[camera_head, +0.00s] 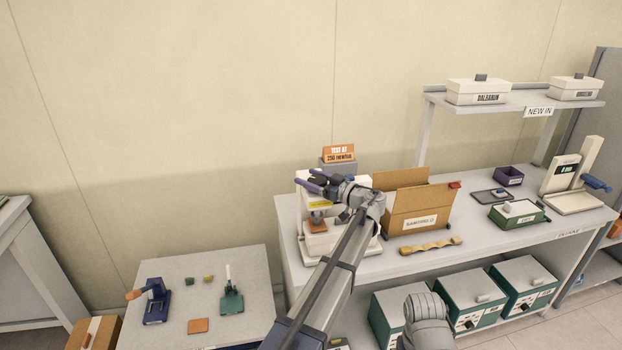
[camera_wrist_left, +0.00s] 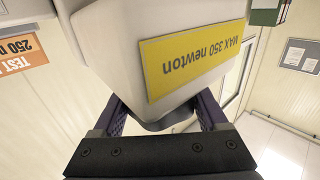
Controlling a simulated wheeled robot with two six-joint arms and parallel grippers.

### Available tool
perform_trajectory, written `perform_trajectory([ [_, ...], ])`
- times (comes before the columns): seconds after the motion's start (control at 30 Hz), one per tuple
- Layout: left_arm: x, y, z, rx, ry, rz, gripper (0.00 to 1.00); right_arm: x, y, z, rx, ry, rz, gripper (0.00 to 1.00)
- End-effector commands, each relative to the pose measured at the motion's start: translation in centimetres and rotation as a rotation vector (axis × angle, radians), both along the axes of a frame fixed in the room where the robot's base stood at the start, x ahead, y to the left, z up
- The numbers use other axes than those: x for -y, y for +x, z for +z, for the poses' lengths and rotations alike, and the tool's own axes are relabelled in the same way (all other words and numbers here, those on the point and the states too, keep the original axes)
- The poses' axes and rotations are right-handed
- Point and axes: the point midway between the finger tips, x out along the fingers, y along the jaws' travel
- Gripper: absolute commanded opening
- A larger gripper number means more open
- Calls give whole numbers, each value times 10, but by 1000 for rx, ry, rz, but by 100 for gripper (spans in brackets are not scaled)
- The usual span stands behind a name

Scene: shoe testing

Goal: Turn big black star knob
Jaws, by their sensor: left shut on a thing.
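A white testing machine (camera_head: 318,241) stands at the left end of the long grey bench. Its upper head carries a yellow "MAX 350 newton" label, which fills much of the left wrist view (camera_wrist_left: 192,60). My left gripper (camera_head: 313,185), with purple fingers, is at the top of this machine. In the left wrist view my fingers (camera_wrist_left: 165,118) stand on both sides of a dark part, the black star knob (camera_wrist_left: 163,124), under the labelled head. My left gripper is shut on it. Most of the knob is hidden by the gripper and head. My right gripper is not seen.
An orange "TEST AT 250 newton" sign (camera_head: 340,153) stands behind the machine. A brown cardboard box (camera_head: 418,208) is close on its right, with a wavy tan piece (camera_head: 430,246) in front. A low table (camera_head: 250,268) with small tools stands at left.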

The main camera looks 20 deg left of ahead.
Motion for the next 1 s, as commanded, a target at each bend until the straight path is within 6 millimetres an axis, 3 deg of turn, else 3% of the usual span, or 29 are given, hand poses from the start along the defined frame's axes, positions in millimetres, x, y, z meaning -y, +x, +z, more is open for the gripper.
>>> perform_trajectory([
  [0.6,0,-1,0,0,0,44,20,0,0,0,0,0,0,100],
  [0.63,0,-1,0,0,0,44,77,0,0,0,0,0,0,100],
  [0.83,0,-1,0,0,0,43,99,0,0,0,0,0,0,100],
  [1.0,0,-1,0,0,0,43,100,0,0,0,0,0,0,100],
])
